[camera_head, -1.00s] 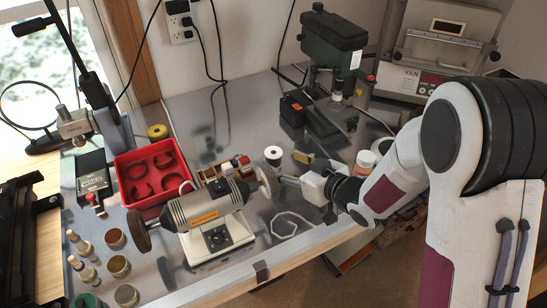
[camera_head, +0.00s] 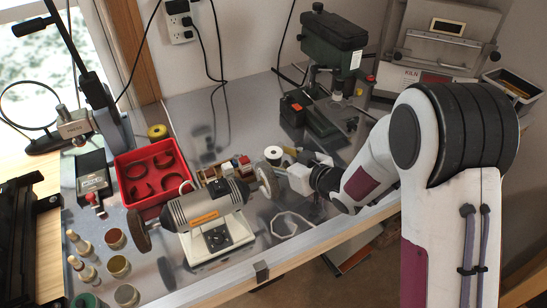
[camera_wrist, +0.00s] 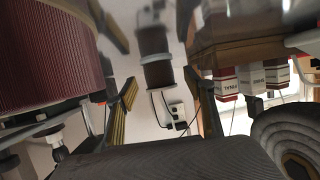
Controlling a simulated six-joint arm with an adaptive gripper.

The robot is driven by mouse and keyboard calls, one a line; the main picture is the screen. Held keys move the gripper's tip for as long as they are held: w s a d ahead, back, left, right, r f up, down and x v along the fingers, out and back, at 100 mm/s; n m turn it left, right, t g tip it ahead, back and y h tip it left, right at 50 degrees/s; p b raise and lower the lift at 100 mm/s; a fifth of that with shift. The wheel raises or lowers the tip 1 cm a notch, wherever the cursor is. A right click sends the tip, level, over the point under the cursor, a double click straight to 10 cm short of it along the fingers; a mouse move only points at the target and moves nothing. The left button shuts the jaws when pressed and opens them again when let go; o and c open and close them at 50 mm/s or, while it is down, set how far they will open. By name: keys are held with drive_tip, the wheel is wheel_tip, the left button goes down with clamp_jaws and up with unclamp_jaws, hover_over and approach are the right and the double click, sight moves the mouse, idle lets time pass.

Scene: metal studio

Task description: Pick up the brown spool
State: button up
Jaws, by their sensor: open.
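The brown spool (camera_head: 273,153) stands upright on the metal bench, with a pale top end and a dark body. In the wrist view, which appears upside down, the dark spool (camera_wrist: 158,75) is ahead of the fingers and in line with the gap between them. My gripper (camera_head: 284,165) is open and empty, close to the spool on its right side. Its two fingers also show in the wrist view (camera_wrist: 165,100), one on each side of the spool. The spool appears apart from both fingers. Its lower part is partly hidden in the head view.
The bench grinder (camera_head: 210,215) and its wheel (camera_head: 269,183) stand close in front of the gripper. A wooden tray of small boxes (camera_head: 226,170) is left of the spool. A dark red ribbed cylinder (camera_wrist: 45,60) is close at left in the wrist view. The drill press (camera_head: 335,75) stands behind.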

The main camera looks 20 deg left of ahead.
sight(278, 156)
idle(0.4)
drive_tip(key=c, duration=1.1)
drive_tip(key=shift+r, duration=0.1)
drive_tip(key=shift+r, duration=4.95)
